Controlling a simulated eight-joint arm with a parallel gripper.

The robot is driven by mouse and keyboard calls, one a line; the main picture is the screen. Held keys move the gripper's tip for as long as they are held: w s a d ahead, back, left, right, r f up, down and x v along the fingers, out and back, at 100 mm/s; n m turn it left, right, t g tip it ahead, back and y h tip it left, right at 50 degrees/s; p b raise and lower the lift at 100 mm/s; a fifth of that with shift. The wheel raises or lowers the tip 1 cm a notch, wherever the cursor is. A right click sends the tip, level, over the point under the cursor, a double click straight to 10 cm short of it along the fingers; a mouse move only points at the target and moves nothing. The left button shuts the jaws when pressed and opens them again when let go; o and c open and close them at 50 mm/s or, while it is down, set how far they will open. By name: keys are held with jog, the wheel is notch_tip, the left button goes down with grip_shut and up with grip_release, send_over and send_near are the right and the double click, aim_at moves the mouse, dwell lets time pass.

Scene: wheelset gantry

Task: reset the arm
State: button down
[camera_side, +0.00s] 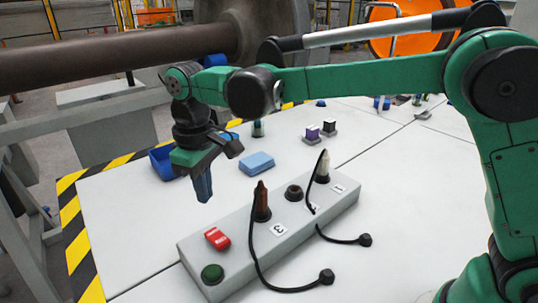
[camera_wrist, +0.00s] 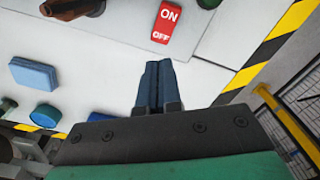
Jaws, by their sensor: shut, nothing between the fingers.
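My gripper (camera_side: 204,188) hangs from the green arm above the white table (camera_side: 130,225), to the left of the grey control box (camera_side: 275,235). Its two blue fingers point down and are shut together with nothing between them. The fingers also show in the wrist view (camera_wrist: 153,72), side by side at the middle. The gripper touches nothing that I can see. The arm reaches in from the right of the side view.
The box carries a red ON/OFF switch (camera_side: 217,238), a green button (camera_side: 212,273) and sockets with plugs and black cables. A blue block (camera_side: 257,162) and a blue bin (camera_side: 163,163) lie behind. A large brown shaft (camera_side: 110,65) spans the back left. Striped edging (camera_side: 72,225) borders the table.

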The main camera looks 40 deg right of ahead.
jog(key=s+d+m+t, duration=0.6)
jog(key=s+d, duration=0.5)
jog(key=d, duration=0.5)
jog(key=shift+s+r+t, duration=0.2)
jog(key=shift+t, duration=0.4)
